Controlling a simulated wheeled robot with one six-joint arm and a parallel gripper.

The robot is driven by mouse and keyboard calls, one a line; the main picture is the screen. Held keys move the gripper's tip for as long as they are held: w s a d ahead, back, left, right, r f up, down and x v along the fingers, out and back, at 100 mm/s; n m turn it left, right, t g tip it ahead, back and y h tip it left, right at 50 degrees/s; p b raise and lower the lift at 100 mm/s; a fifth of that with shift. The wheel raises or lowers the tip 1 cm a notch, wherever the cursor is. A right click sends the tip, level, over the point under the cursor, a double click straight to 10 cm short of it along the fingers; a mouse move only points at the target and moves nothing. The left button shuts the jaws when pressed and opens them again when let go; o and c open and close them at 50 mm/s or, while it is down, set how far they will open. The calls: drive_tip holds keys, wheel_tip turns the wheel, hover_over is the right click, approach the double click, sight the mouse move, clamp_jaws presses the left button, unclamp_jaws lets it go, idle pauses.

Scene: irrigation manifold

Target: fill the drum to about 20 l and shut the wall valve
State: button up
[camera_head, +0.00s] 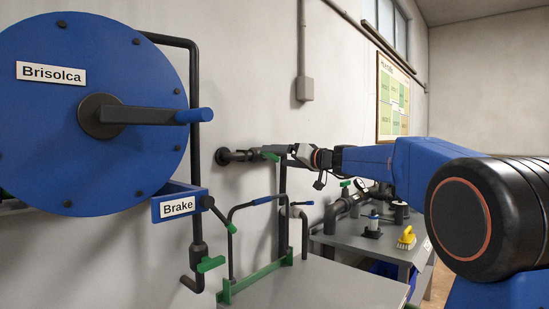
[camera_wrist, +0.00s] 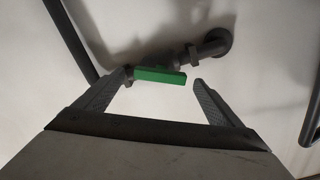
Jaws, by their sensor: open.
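The wall valve's green handle (camera_wrist: 160,76) lies between the tips of my gripper (camera_wrist: 161,78) in the wrist view. The jaws are apart, with a gap at each end of the handle; I cannot tell whether either finger touches it. Its dark pipe (camera_wrist: 213,42) comes out of the wall behind. In the head view my gripper (camera_head: 284,150) is at the green handle (camera_head: 269,156), on a dark pipe stub (camera_head: 235,156) from the wall. The handle is partly hidden there. I cannot make out a drum for water or its level.
A big blue reel (camera_head: 60,120) labelled Brisolca, with a crank and a brake box (camera_head: 178,207), fills the left. Another green valve handle (camera_head: 211,264) sits below it. A green-footed frame (camera_head: 256,281) stands on the near bench (camera_head: 310,292). A farther table (camera_head: 375,244) holds pipework and a yellow object (camera_head: 406,239).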

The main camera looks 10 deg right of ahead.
drive_tip(key=shift+x, duration=1.3)
drive_tip(key=c, duration=1.1)
drive_tip(key=shift+o, duration=0.2)
drive_tip(key=shift+m, duration=0.3)
drive_tip(key=m, duration=0.5)
drive_tip(key=shift+m, duration=0.3)
drive_tip(key=m, duration=0.6)
drive_tip(key=shift+m, duration=0.3)
